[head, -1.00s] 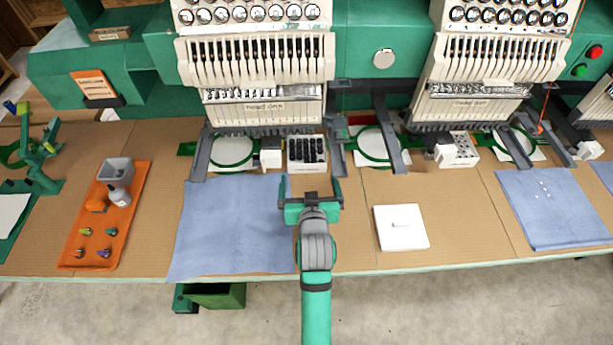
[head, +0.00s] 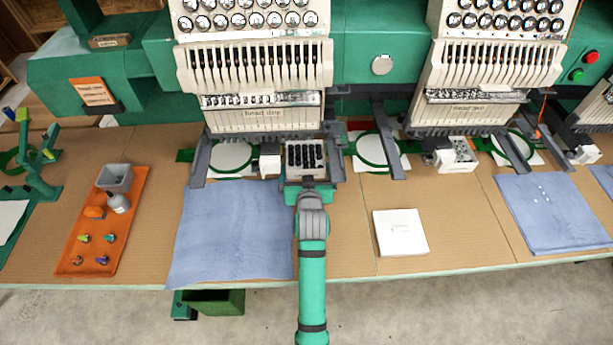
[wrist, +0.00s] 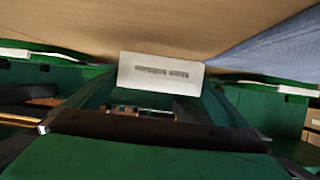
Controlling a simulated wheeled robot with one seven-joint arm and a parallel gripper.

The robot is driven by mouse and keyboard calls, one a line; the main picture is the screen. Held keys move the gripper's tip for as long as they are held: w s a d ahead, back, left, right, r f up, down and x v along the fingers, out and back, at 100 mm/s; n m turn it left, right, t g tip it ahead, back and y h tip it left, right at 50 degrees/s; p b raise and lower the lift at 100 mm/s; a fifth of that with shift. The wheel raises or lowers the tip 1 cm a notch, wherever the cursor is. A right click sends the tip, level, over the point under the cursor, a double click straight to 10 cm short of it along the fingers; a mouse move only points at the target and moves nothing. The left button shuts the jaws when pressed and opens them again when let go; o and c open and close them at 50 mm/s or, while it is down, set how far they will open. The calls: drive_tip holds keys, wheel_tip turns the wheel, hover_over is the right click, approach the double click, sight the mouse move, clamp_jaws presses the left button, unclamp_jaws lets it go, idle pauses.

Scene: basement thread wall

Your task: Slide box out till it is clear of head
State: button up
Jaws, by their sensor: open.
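The box (head: 305,157) is white with rows of black round pieces in its top. It sits on the table just in front of and partly below the left machine head (head: 258,118). My gripper (head: 309,173) is open at the box's near side, its fingers pointing at the machine, one toward each side of the box. In the wrist view the box's white labelled front (wrist: 161,72) shows between the fingers (wrist: 158,92). I cannot tell whether either finger touches it.
A small white block (head: 270,160) and grey machine arms (head: 200,163) stand close on both sides. A blue cloth (head: 230,235) lies at left front, an orange tray (head: 103,225) further left. Bare table lies between.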

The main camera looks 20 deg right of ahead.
drive_tip(key=shift+w+d+f, duration=0.1)
drive_tip(key=shift+w+f, duration=0.1)
drive_tip(key=shift+w, duration=0.2)
